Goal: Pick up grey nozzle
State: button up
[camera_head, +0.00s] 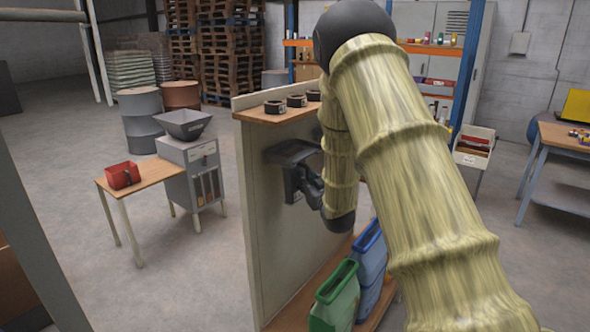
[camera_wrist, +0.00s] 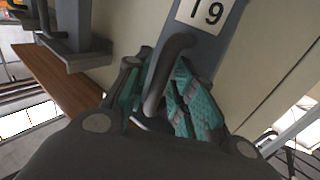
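The grey nozzle (camera_wrist: 207,48) fills the upper middle of the wrist view, with a white "19" label and a dark bent handle (camera_wrist: 168,72). It is against the pale panel. My gripper (camera_wrist: 160,107) has teal finger pads set apart, one on each side of the handle. The handle's lower end lies between the pads, and I see no clear grip on it. In the head view my gripper (camera_head: 309,188) is at the panel's face, below a dark bracket. My arm and the gripper partly hide the nozzle there.
The pale panel (camera_head: 272,240) carries a wooden top shelf (camera_head: 268,115) with several dark rings. Green (camera_head: 335,300) and blue (camera_head: 370,250) containers stand on a low shelf below my arm. A grey hopper machine (camera_head: 190,165) and a small table with a red bin (camera_head: 122,175) stand left. Floor between is clear.

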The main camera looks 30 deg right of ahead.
jog(key=shift+w+d+f, duration=0.1)
jog(key=shift+w+d, duration=0.05)
jog(key=shift+w, duration=0.2)
grip_shut()
